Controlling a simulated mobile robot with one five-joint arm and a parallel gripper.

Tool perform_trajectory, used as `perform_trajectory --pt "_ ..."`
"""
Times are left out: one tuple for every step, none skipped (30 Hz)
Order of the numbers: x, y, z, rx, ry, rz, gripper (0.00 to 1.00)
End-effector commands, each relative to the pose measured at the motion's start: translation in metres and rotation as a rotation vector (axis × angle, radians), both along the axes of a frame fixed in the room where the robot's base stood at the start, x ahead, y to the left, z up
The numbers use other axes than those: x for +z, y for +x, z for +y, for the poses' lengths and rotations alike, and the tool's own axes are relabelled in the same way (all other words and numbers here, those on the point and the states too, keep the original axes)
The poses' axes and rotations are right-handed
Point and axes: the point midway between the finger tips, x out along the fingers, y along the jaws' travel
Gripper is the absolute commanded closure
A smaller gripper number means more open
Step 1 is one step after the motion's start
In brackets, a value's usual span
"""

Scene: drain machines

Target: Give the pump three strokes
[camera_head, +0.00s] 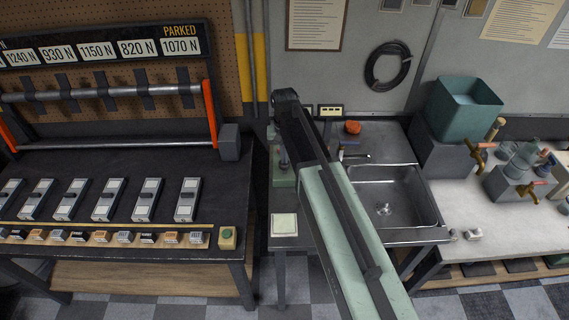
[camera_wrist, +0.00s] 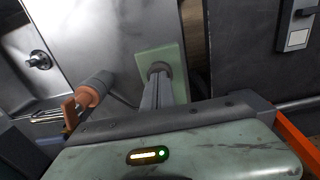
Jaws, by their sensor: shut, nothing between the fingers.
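The pump (camera_head: 284,179) has a pale green block base and stands on the bench left of the sink. In the wrist view its green base (camera_wrist: 178,60) shows with a round dark collar or knob on it. My gripper (camera_wrist: 161,82) is shut and empty, with its grey fingers together and lined up over that round part. I cannot tell whether the fingertips touch it. In the head view my arm reaches up past the bench, and the gripper hangs at the pump, mostly hard to make out. The fingers hide part of the pump top.
A steel sink (camera_head: 391,205) is right of the pump. An orange-handled object (camera_wrist: 97,88) lies beside my fingers. A white pad (camera_head: 284,224) sits at the bench front. A dark machine table (camera_head: 130,163) stands at left with an orange post (camera_head: 210,112) near the pump.

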Motion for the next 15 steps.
perform_trajectory --pt "-0.005 0.0 0.0 0.0 0.0 0.0 1.0" --pt "-0.007 0.0 0.0 0.0 0.0 0.0 1.0" --pt "-0.009 0.0 0.0 0.0 0.0 0.0 1.0" --pt "-0.01 0.0 0.0 0.0 0.0 0.0 1.0" --pt "-0.011 0.0 0.0 0.0 0.0 0.0 1.0" --pt "-0.013 0.0 0.0 0.0 0.0 0.0 1.0" --pt "-0.014 0.0 0.0 0.0 0.0 0.0 1.0" --pt "-0.016 0.0 0.0 0.0 0.0 0.0 1.0" --pt "-0.018 0.0 0.0 0.0 0.0 0.0 1.0" --pt "-0.019 0.0 0.0 0.0 0.0 0.0 1.0" --pt "-0.02 0.0 0.0 0.0 0.0 0.0 1.0" --pt "-0.022 0.0 0.0 0.0 0.0 0.0 1.0" --pt "-0.023 0.0 0.0 0.0 0.0 0.0 1.0" --pt "-0.025 0.0 0.0 0.0 0.0 0.0 1.0" --pt "-0.026 0.0 0.0 0.0 0.0 0.0 1.0"
